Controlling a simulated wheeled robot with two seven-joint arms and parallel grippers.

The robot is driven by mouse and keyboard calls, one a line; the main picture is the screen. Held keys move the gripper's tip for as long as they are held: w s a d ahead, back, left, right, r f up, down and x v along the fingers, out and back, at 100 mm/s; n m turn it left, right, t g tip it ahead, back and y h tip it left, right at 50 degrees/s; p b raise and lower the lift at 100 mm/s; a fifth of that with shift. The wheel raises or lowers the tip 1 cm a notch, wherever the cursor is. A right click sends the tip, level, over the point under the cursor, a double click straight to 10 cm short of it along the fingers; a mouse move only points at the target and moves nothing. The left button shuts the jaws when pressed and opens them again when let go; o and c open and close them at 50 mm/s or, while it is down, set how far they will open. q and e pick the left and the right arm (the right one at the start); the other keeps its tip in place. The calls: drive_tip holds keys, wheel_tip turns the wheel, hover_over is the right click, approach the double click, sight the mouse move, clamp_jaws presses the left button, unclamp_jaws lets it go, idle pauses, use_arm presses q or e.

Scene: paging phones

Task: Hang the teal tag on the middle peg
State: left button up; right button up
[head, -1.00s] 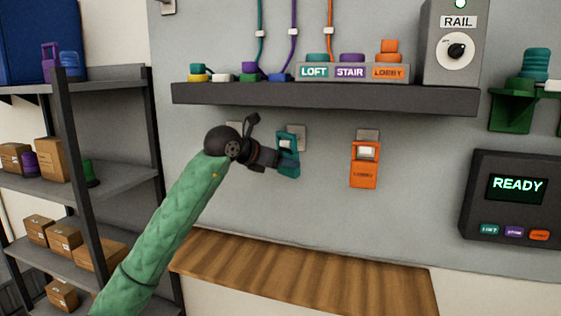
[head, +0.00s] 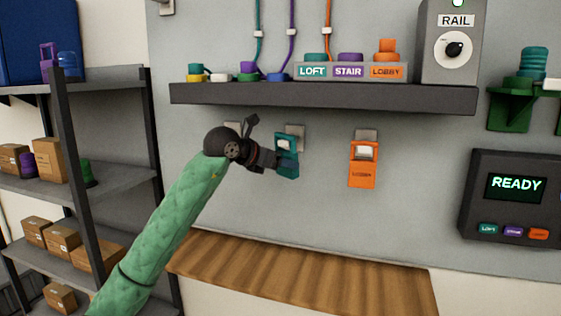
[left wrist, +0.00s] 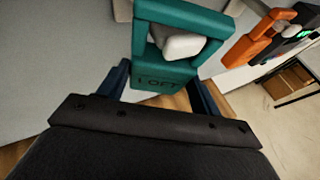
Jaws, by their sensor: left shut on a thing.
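The teal tag (head: 289,168) is at the middle peg (head: 284,145), below the shelf. My left gripper (head: 279,163) is shut on its lower part. In the left wrist view the teal tag (left wrist: 165,76) stands between the fingers, its lettering partly covered. The white end of the middle peg (left wrist: 183,46) shows within the tag's opening. Whether the tag's weight rests on the peg, I cannot tell. The orange tag (head: 362,175) hangs on the right peg (head: 364,152). The left peg is mostly hidden behind my gripper; its plate (head: 232,128) shows. My right gripper is not in view.
A dark shelf (head: 320,96) with labelled buttons runs just above the pegs. A wooden ledge (head: 300,275) lies below. A dark panel reading READY (head: 515,188) is at the right. Shelving with boxes (head: 110,185) stands at the left. The wall between the tags is clear.

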use_arm(q)
drive_tip(key=shift+w+a+f, duration=0.15)
drive_tip(key=shift+w+f, duration=0.05)
drive_tip(key=shift+f, duration=0.15)
